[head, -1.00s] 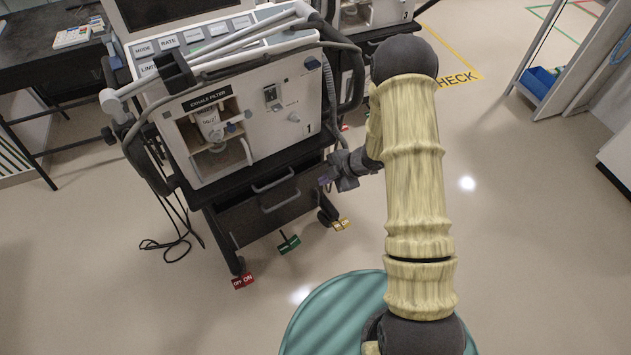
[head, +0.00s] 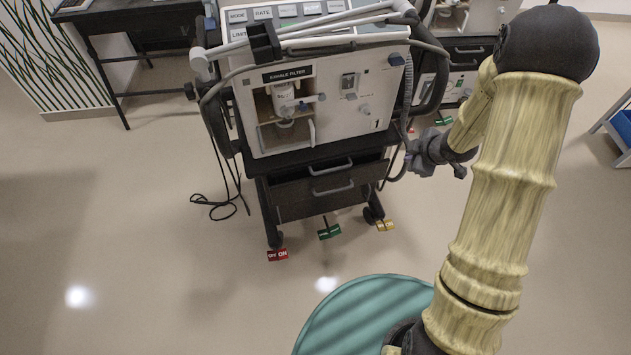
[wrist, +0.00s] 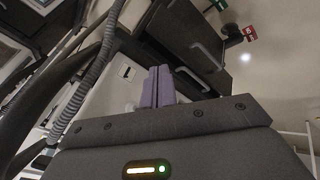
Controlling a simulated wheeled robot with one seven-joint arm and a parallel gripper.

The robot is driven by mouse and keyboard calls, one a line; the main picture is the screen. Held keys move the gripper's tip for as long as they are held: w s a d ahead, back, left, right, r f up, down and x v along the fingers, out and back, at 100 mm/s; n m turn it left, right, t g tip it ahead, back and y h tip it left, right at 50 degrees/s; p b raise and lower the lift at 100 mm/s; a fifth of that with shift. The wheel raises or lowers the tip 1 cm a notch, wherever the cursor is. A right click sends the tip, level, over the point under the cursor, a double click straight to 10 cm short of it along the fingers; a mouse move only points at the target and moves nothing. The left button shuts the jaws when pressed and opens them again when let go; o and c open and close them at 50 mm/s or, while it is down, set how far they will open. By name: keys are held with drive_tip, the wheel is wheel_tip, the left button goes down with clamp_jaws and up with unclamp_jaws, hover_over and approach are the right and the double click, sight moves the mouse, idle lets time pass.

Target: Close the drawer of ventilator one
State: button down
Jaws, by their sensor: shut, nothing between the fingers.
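Ventilator one (head: 350,115), marked "1", stands on a dark cart in the head view. Its lower drawer (head: 300,203) appears pulled out, with a dark gap behind its front. The drawer handle (head: 332,189) is a grey bar, and another bar handle sits just above it. In the wrist view, two handles show on dark fronts, one on the drawer (wrist: 208,56). My gripper (head: 409,157) is to the right of the cart, apart from the drawer handle. Its purple fingers (wrist: 158,87) are together and empty in the wrist view.
A hose (wrist: 97,66) hangs along the ventilator's side near my gripper. Another ventilator (head: 468,55) stands behind right.

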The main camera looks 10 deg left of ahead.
drive_tip(key=s+d+r+m+h, duration=0.4)
drive_tip(key=s+r+m, duration=0.3)
drive_tip(key=r+m, duration=0.25)
drive_tip(key=s+r+m+g, duration=0.1)
drive_tip(key=s+r+m, duration=0.1)
drive_tip(key=s, duration=0.4)
drive_tip(key=s+a+r+m+g, duration=0.1)
drive_tip(key=s+r+m, duration=0.1)
drive_tip(key=s+m, duration=0.3)
drive_tip(key=shift+s+a+r+g+y, duration=0.2)
drive_tip(key=shift+s+a+g+y, duration=0.15)
drive_tip(key=shift+s, duration=0.55)
